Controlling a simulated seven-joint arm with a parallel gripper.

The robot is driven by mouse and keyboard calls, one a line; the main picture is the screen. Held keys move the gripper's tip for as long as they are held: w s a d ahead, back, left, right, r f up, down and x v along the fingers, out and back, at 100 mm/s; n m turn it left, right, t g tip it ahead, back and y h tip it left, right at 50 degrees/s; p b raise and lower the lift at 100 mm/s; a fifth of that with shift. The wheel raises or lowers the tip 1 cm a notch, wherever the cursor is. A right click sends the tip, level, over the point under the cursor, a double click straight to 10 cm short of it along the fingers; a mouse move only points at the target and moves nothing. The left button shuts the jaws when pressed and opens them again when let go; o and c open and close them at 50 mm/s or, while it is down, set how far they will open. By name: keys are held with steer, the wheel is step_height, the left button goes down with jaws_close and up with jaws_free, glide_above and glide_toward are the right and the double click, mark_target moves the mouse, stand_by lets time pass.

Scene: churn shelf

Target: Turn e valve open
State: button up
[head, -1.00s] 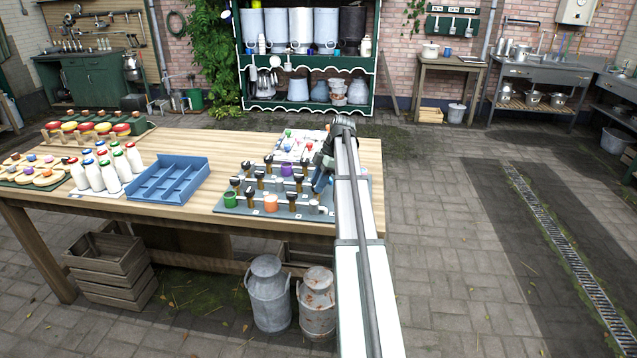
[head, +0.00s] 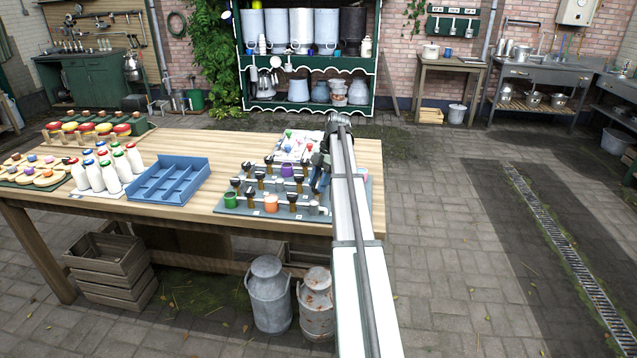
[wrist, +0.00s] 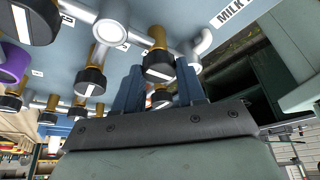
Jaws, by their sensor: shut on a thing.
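The valve board (head: 284,214) lies on the right part of the wooden table, with pipes, several black-handled brass valves and coloured caps. My gripper (head: 319,180) is low over the board's right side. In the wrist view, my gripper's (wrist: 161,84) two blue fingers stand either side of a black valve handle (wrist: 160,71) on a brass stem and are shut on it. A white line shows across this handle. The held valve's letter label is not readable, and in the head view my gripper mostly hides the valve.
Neighbouring valves, such as one with a black handle (wrist: 90,80), stand close to the left in the wrist view. A blue divided tray (head: 168,180) and several milk bottles (head: 110,170) stand left of the board. Milk cans (head: 268,292) stand on the floor in front.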

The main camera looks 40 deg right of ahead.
steer(key=o, duration=1)
steer(key=shift+o, duration=0.2)
steer(key=shift+d+r, duration=0.1)
steer(key=v, duration=0.7)
